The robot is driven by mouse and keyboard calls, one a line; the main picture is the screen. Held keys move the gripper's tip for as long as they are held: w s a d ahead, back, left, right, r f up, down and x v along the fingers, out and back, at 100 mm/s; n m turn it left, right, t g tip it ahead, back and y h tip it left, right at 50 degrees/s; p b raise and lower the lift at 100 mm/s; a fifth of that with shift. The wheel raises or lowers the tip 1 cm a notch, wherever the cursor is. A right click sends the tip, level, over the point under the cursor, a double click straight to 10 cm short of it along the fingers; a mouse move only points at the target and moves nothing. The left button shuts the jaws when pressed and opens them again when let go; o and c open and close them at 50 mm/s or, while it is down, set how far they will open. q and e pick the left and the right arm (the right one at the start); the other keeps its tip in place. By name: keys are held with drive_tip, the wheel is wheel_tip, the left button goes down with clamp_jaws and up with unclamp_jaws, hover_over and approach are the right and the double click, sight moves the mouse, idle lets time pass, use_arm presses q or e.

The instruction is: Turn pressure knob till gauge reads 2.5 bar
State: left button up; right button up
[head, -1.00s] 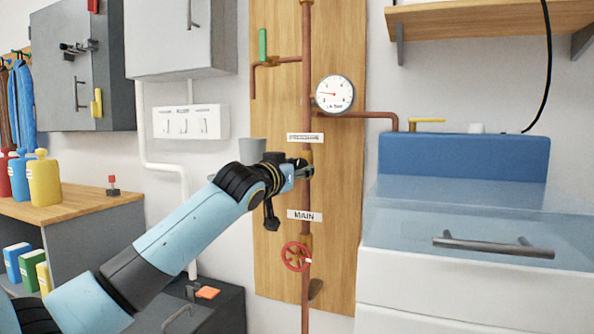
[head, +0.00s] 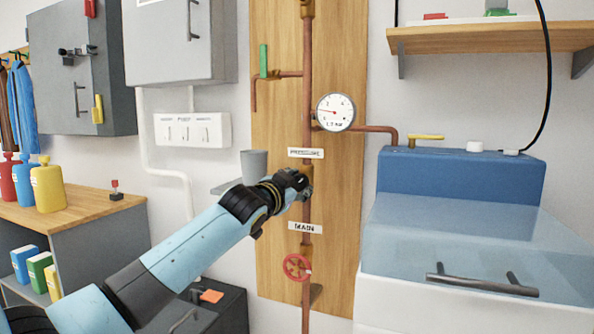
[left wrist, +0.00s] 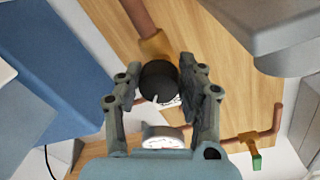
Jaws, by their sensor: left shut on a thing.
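The round white pressure gauge (head: 336,112) is on the copper pipe; its needle points left and slightly up. Its small reading looks like a little under 2 bar, but the digits are not sharp. The pressure label (head: 305,153) is just above my left gripper (head: 303,184), which is at the pipe. In the left wrist view, my left gripper (left wrist: 160,78) has its two fingers on either side of the black pressure knob (left wrist: 157,84), shut on it. A white pointer mark shows on the knob. In the head view my gripper hides the knob. My right gripper is out of view.
A red valve wheel (head: 297,267) sits below the main label (head: 305,228). A green-handled valve (head: 263,60) is at upper left. A grey cup (head: 254,166) stands behind my arm.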

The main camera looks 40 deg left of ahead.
use_arm(q)
drive_tip(key=m+p, duration=0.4)
drive_tip(key=shift+r, duration=0.3)
drive_tip(key=m+p, duration=0.2)
drive_tip(key=m, duration=0.1)
drive_tip(key=shift+f+g+y+p, duration=0.1)
drive_tip(key=shift+g+y+p, duration=0.2)
drive_tip(key=shift+p, duration=0.1)
drive_tip(key=shift+m+p, duration=0.4)
drive_tip(key=shift+m, duration=0.5)
drive_tip(key=shift+f, duration=0.1)
drive_tip(key=o, duration=1.2)
drive_tip(key=shift+c, duration=0.2)
drive_tip(key=f+v, duration=0.1)
drive_tip(key=v, duration=1.1)
drive_tip(key=shift+r, duration=0.45)
